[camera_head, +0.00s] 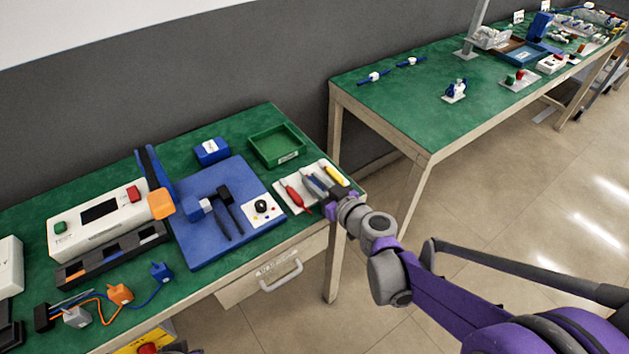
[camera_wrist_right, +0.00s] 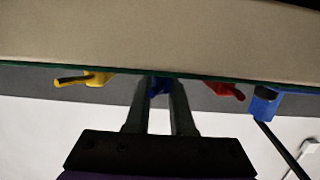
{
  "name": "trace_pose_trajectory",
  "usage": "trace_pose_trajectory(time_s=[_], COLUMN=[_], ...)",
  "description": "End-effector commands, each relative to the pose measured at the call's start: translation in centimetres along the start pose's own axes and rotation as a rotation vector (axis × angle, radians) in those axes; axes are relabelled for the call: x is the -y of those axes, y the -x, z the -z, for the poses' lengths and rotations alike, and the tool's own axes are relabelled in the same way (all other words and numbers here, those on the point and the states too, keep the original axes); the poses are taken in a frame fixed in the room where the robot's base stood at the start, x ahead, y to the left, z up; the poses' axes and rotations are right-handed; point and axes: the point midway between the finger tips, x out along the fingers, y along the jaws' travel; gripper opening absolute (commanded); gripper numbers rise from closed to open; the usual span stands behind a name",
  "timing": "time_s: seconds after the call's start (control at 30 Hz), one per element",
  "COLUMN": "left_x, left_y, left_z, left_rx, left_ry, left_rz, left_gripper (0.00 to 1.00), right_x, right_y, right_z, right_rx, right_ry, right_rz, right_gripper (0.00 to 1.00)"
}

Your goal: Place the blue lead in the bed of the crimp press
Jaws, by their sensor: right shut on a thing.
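The blue lead (camera_head: 162,272) lies at the near left of the bench, its blue plug joined to a thin blue cable. What looks like the crimp press (camera_head: 200,250) is a blue base with black levers (camera_head: 228,212), a small blue and white block, a black knob and a tall blue arm with an orange end. Its bed cannot be told apart clearly. My right gripper (camera_head: 330,191) is over the white tool tray, away from the lead. In the right wrist view its fingers (camera_wrist_right: 159,88) are shut on a blue-handled tool (camera_wrist_right: 159,82). My left gripper is not in view.
The tool tray (camera_head: 287,197) also holds a red-handled tool (camera_head: 295,197) and a yellow one (camera_head: 335,174). A green bin (camera_head: 277,147) and a blue box (camera_head: 211,151) stand behind. A white tester (camera_head: 98,220) and orange plug (camera_head: 120,294) are left. A second bench (camera_head: 400,100) stands beyond.

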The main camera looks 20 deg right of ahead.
Motion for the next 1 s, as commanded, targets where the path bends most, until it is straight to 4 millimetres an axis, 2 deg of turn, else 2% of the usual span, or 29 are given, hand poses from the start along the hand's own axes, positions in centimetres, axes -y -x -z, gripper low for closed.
trace_pose_trajectory(time_s=[0.07, 0.1, 0.23, 0.67, 1.0], left_x=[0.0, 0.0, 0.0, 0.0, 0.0], left_y=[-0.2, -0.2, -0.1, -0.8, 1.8], left_z=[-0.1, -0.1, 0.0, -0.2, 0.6], left_rx=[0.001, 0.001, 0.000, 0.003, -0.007], left_ry=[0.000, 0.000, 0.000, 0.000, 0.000], left_rz=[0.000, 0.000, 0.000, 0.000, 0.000], left_gripper=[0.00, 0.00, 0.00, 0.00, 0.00], right_x=[0.0, 0.0, 0.0, -0.1, -0.5], right_y=[-0.1, -0.1, -0.1, 0.2, 7.1], right_z=[-0.3, -0.3, -0.2, -0.3, 0.6], right_rx=[0.000, 0.000, 0.000, 0.000, -0.001], right_ry=[0.000, 0.000, 0.000, 0.000, -0.001], right_rz=[0.000, 0.000, 0.000, -0.001, -0.004], right_gripper=[0.00, 0.27, 0.50, 0.51, 0.51])
